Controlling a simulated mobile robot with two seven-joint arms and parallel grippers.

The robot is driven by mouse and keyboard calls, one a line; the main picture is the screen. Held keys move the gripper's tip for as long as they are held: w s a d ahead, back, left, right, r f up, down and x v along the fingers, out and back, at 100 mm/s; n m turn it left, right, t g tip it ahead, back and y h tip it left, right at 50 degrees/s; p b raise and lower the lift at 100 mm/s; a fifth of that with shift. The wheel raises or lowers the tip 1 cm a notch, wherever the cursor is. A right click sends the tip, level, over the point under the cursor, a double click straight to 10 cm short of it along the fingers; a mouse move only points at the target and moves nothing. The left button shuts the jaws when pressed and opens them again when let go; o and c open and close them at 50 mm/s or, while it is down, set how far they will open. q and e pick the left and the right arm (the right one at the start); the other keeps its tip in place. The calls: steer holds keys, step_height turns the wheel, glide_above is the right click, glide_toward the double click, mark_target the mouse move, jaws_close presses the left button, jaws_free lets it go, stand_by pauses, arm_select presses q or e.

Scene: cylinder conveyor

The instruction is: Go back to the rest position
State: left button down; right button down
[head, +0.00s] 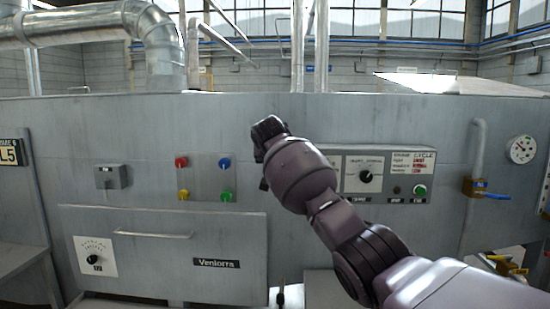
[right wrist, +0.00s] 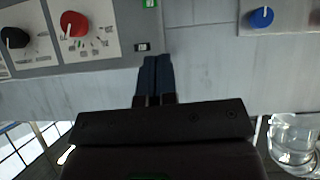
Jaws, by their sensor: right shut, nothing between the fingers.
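My right gripper (right wrist: 157,68) is shut and empty in the right wrist view, its two dark fingers side by side in front of the grey machine wall. In the head view my right arm reaches in from the lower right to the middle of the machine front (head: 140,140), and its fingers are mostly hidden behind the wrist. I cannot tell whether the fingertips touch the wall. My left gripper is not in view.
Red (head: 181,162), blue (head: 225,163), yellow (head: 184,194) and green (head: 227,196) buttons sit left of my wrist. A dial panel (head: 376,172) is partly behind my arm. A pipe with a blue-handled valve (head: 478,187) and a gauge (head: 521,149) are at the right.

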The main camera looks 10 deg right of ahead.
steer(key=shift+s+r, duration=0.15)
stand_by(0.3)
steer(key=s+a+r+n+t+y, duration=0.1)
steer(key=a+r+n+t+y, duration=0.2)
steer(key=a+r+n+t, duration=0.5)
steer(key=s+d+f+y, duration=0.1)
steer(key=s+d+f, duration=0.2)
steer(key=s+f, duration=0.55)
steer(key=s+d+f+y, duration=0.1)
steer(key=s+d+f, duration=0.25)
steer(key=f, duration=0.95)
steer(key=s+d+f+y, duration=0.2)
steer(key=s+f, duration=0.5)
steer(key=f, duration=0.3)
steer(key=s+d+f+m+g+h, duration=0.2)
steer(key=s+d+f+g, duration=0.1)
steer(key=s+f, duration=1.1)
steer(key=s+d+f+m+g+h, duration=0.1)
steer(key=s+d+f+g, duration=0.3)
steer(key=s+f, duration=1)
steer(key=s+d+m, duration=0.1)
steer(key=s+d, duration=0.1)
steer(key=s, duration=0.4)
steer(key=shift+s+d+f+h, duration=0.15)
steer(key=shift+s+f+h, duration=0.15)
steer(key=shift+h, duration=0.1)
